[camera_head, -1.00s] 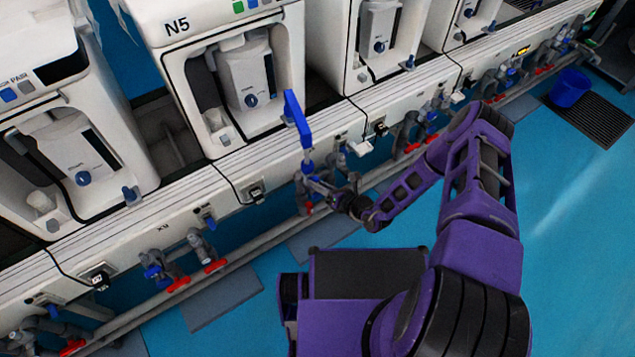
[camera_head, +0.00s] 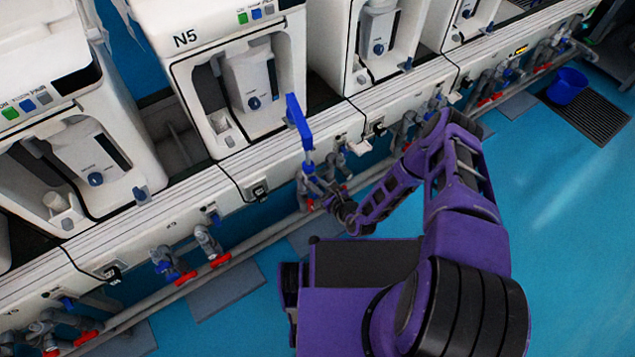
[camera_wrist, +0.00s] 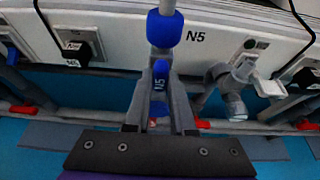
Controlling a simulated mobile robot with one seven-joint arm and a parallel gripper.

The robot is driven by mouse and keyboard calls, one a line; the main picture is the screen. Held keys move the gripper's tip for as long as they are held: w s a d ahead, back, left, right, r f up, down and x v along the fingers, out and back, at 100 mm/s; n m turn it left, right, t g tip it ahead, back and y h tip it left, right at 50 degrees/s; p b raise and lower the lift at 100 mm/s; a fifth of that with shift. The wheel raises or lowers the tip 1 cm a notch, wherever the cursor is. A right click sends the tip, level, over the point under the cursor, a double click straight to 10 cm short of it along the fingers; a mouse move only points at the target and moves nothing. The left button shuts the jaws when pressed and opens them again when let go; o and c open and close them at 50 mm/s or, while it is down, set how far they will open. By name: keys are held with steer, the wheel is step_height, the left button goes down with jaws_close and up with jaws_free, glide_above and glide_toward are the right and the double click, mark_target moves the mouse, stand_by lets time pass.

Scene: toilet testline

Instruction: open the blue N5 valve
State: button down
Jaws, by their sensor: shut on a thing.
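The blue N5 valve (camera_wrist: 160,88) shows in the wrist view as a blue handle marked N5, pointing up and away from me, below a blue collar on a grey pipe. My gripper (camera_wrist: 160,118) has one grey finger on each side of the handle and is shut on it. In the head view my gripper (camera_head: 330,198) is at the pipework below the unit labelled N5 (camera_head: 187,38). The valve handle is too small and covered there to make out clearly.
Grey pipes with red handles (camera_head: 220,260) run along the bench front on both sides. A socket (camera_wrist: 75,45) is at the left.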

stand_by(0.3)
steer(key=c, duration=0.8)
jaws_free()
steer(key=shift+o, duration=0.2)
